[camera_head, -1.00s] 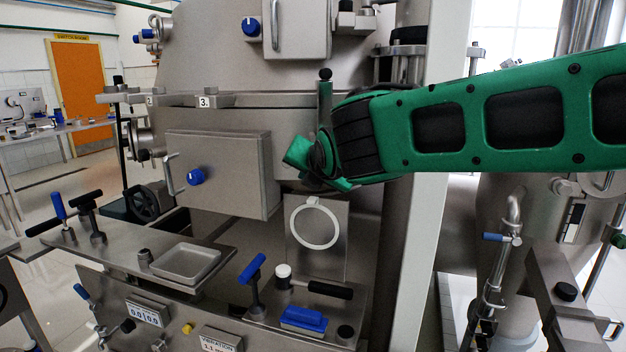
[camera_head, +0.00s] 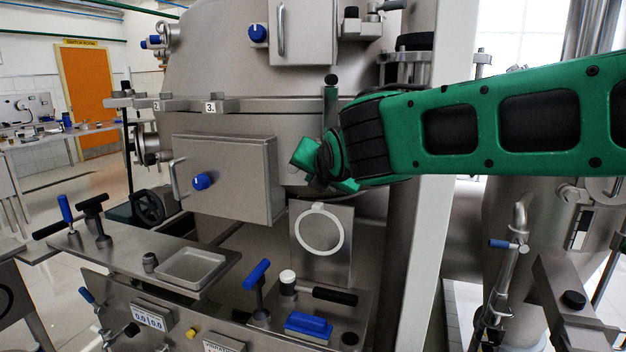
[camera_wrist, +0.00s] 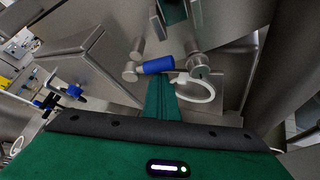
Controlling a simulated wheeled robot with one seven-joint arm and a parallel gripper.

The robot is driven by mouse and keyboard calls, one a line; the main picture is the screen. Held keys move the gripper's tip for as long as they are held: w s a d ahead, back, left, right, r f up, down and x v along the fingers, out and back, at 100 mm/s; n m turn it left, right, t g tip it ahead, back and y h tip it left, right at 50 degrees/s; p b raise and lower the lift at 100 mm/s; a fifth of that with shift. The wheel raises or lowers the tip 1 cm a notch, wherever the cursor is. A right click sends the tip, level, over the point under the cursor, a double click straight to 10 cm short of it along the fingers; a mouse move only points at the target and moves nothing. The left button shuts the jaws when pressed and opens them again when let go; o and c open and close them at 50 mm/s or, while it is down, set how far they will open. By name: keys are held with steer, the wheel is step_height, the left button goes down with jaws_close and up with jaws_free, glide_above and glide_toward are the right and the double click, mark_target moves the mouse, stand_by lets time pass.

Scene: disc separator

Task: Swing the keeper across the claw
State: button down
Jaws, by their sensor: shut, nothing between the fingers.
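A blue-sleeved bar (camera_wrist: 158,65) between two round metal ends shows in the wrist view, just beyond the narrow green end of my gripper (camera_wrist: 161,85). Whether they touch I cannot tell. Above it, a green piece (camera_wrist: 173,10) sits between grey plates, possibly the claw. In the head view my gripper (camera_head: 305,156) is at the front of the machine, right of the grey box, and hides the blue bar. A dark upright bar with a black knob (camera_head: 331,79) rises just above my gripper. I cannot tell which part is the keeper. My gripper is shut and empty.
A grey box with a blue knob (camera_head: 201,181) stands left of my gripper. A white ring (camera_head: 320,231) on a plate is below it. A bench with a shallow tray (camera_head: 192,268) and upright blue handles (camera_head: 257,274) lies lower down.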

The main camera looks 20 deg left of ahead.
steer(key=shift+w+d+r, duration=0.2)
steer(key=shift+r, duration=0.05)
